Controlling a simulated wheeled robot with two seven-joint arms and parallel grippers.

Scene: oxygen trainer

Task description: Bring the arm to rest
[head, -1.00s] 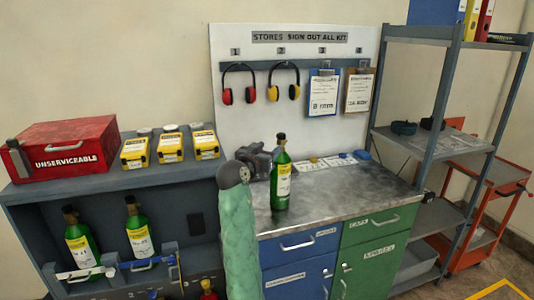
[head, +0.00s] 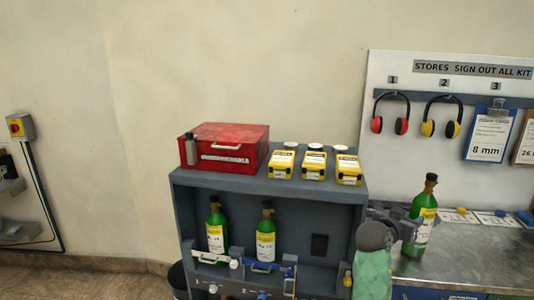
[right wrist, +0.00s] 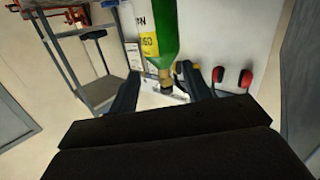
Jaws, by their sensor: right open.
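My right gripper (head: 404,228) is at the lower right of the head view, on my pale green arm. It overlaps the lower left of a green bottle (head: 427,212) with a yellow label, which stands upright on the metal bench (head: 470,262). In the right wrist view my gripper (right wrist: 160,74) has its two dark fingers apart. The green bottle (right wrist: 163,30) appears inverted there, its neck in line with the gap between the fingers. I cannot tell whether they touch it. My left gripper is not in view.
A grey shelf unit (head: 340,203) stands left of the bench. It carries a red box (head: 235,138) and yellow cases (head: 313,167), with two green bottles (head: 215,232) below. A white board (head: 400,72) with ear defenders (head: 391,115) rises behind the bench.

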